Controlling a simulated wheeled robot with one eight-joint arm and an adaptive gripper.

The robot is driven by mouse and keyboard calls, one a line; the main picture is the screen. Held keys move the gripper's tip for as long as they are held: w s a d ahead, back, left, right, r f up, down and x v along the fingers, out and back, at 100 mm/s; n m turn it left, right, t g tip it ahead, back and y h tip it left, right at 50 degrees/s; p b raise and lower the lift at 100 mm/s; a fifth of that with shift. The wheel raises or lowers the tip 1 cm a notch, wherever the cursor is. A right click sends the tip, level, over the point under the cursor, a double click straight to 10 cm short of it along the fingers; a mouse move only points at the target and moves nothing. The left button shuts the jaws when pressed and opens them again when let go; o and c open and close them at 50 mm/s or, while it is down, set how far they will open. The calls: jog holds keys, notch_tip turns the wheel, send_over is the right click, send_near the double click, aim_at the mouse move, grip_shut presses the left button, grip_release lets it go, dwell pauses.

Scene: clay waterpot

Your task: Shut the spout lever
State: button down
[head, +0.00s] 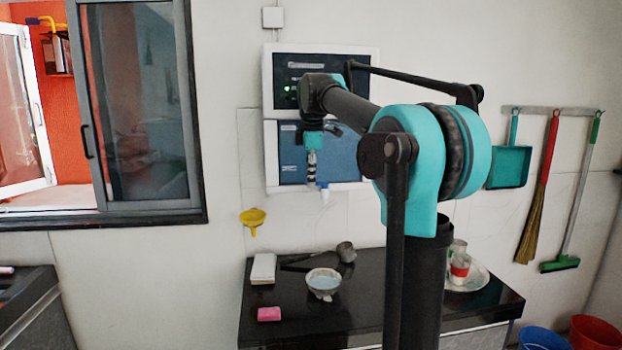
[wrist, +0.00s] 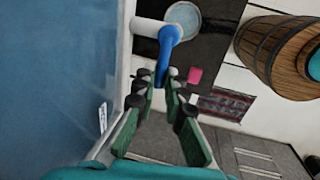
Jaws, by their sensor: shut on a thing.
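The blue spout lever (wrist: 166,45) sits on the white spout (wrist: 146,27) at the top of the wrist view. The lever's lower end reaches between the fingertips of my gripper (wrist: 160,75), which is shut on it. In the head view my gripper (head: 312,180) points down in front of the blue-panelled water purifier (head: 350,160), beside its white spout (head: 347,187).
The black counter (head: 345,315) below holds a bowl (head: 323,283), a pink sponge (head: 269,314), a white block (head: 263,268) and a plate with cups (head: 482,277). A wooden barrel (wrist: 262,50) stands at the right of the wrist view.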

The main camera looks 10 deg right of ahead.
jog(key=c, duration=1.6)
grip_release()
jog(key=r, duration=0.4)
jog(key=s+r, duration=0.1)
jog(key=r, duration=0.3)
jog(key=s+r, duration=0.1)
jog(key=r, duration=0.2)
jog(key=shift+s+r, duration=0.15)
jog(key=shift+r, duration=0.25)
